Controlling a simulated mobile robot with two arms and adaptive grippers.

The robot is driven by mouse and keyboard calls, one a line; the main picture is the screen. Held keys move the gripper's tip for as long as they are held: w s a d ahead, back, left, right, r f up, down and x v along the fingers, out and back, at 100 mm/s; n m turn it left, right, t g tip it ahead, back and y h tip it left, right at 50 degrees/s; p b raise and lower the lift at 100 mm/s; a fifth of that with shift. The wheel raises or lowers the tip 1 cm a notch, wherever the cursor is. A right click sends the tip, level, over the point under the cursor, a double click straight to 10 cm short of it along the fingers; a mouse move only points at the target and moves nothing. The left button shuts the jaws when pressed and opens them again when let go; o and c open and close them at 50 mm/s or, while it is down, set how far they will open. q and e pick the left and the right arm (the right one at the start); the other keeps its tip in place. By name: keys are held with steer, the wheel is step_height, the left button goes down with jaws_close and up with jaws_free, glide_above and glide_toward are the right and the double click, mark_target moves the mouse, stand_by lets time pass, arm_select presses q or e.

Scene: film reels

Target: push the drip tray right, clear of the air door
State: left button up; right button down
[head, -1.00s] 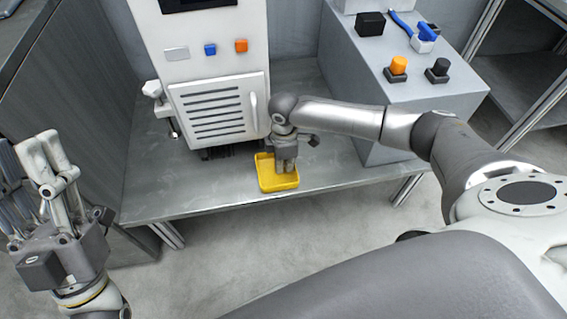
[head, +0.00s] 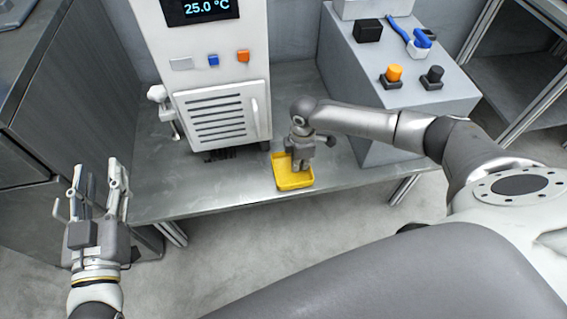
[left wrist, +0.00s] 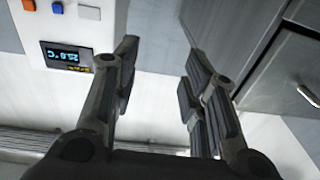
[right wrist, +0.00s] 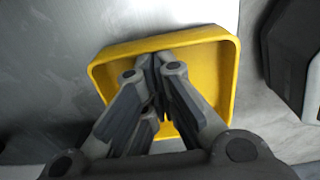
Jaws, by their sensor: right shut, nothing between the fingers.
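The yellow drip tray (head: 294,185) lies on the metal bench, in front of the white machine and just right of its louvred air door (head: 214,116) in the head view. The air door is closed. My right gripper (head: 301,165) is shut and empty, its fingers pointing down inside the tray. In the right wrist view, the shut fingertips (right wrist: 157,68) are within the tray (right wrist: 221,75), near its far wall; whether they touch it I cannot tell. My left gripper (head: 100,178) is open and empty, raised left of the bench.
The metal bench (head: 200,188) is clear left of the tray, and its front edge runs close by the tray. A grey console (head: 420,105) with knobs and a blue-handled tool stands to the right. A clamp-like fitting (head: 160,98) sticks out from the machine's left side.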

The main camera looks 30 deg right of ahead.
mark_target(319, 166)
steer(key=d, duration=0.1)
steer(key=d+p, duration=0.1)
steer(key=shift+s+d+r+p, duration=0.1)
steer(key=shift+s+d+p, duration=0.2)
steer(key=shift+s+d, duration=0.05)
arm_select(q)
steer(key=s+a+f+g+y, duration=0.1)
steer(key=s+a+f+g, duration=0.1)
steer(key=f, duration=0.5)
steer(key=s+a+f+g+y+p, duration=0.1)
steer(key=s+a+f+g, duration=0.1)
steer(key=s+f+g, duration=0.3)
steer(key=shift+s+f+n+g+y+p, duration=0.3)
steer(key=shift+f+g+y, duration=0.1)
steer(key=shift+f+g, duration=0.6)
arm_select(e)
steer(key=d, duration=0.1)
steer(key=s+d, duration=0.1)
steer(key=d, duration=0.1)
steer(key=shift+d, duration=0.15)
arm_select(q)
steer(key=shift+w+r, duration=0.1)
